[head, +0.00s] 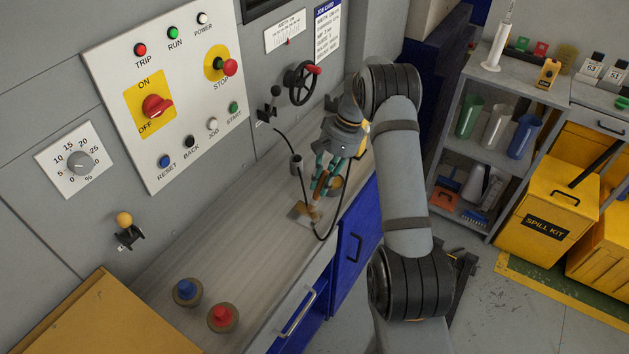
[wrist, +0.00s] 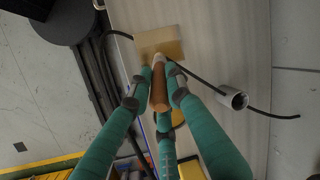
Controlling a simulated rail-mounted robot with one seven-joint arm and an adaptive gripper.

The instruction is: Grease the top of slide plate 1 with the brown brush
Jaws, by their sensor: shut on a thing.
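My gripper (head: 323,182), with teal fingers, is shut on the brown brush (head: 319,186) above the right part of the bench. In the wrist view its brown handle (wrist: 160,88) lies between the fingers of my gripper (wrist: 161,75). The handle points down toward a flat tan square (wrist: 159,42). It looks like the brush head, but I cannot tell it surely from a plate beneath. In the head view this brown, flat piece (head: 302,212) is at or just above the bench top; contact is unclear. I cannot pick out slide plate 1 with certainty.
A yellowish round thing (head: 336,186) is partly hidden behind the fingers. Blue (head: 187,290) and red (head: 222,314) knobbed pieces stand at the bench's near end. The middle of the bench (head: 225,240) is clear.

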